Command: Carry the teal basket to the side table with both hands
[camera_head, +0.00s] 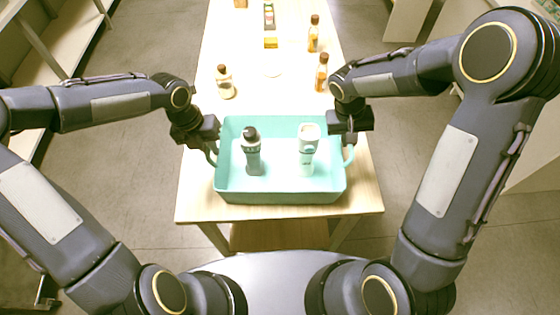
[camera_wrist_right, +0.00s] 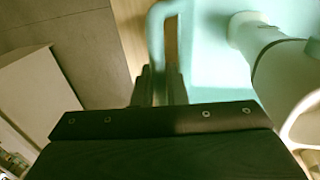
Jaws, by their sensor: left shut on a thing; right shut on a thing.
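The teal basket (camera_head: 280,197) is at the near end of the long wooden table, in the middle of the head view. It holds a dark grey bottle (camera_head: 252,152) and a white bottle (camera_head: 307,150), both upright. My left gripper (camera_head: 211,146) is shut on the basket's left handle. My right gripper (camera_head: 349,138) is shut on its right handle (camera_head: 349,156). In the right wrist view the teal handle (camera_wrist_right: 157,40) runs between the fingers, and the white bottle (camera_wrist_right: 285,75) stands close by. I cannot tell whether the basket touches the table.
The wooden table (camera_head: 196,200) stretches away from me. On it stand a small bottle (camera_head: 224,82), two amber bottles (camera_head: 321,73) (camera_head: 313,34) and several small items in a row at the far end. Shelves (camera_head: 60,45) line the left; grey floor is free on both sides.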

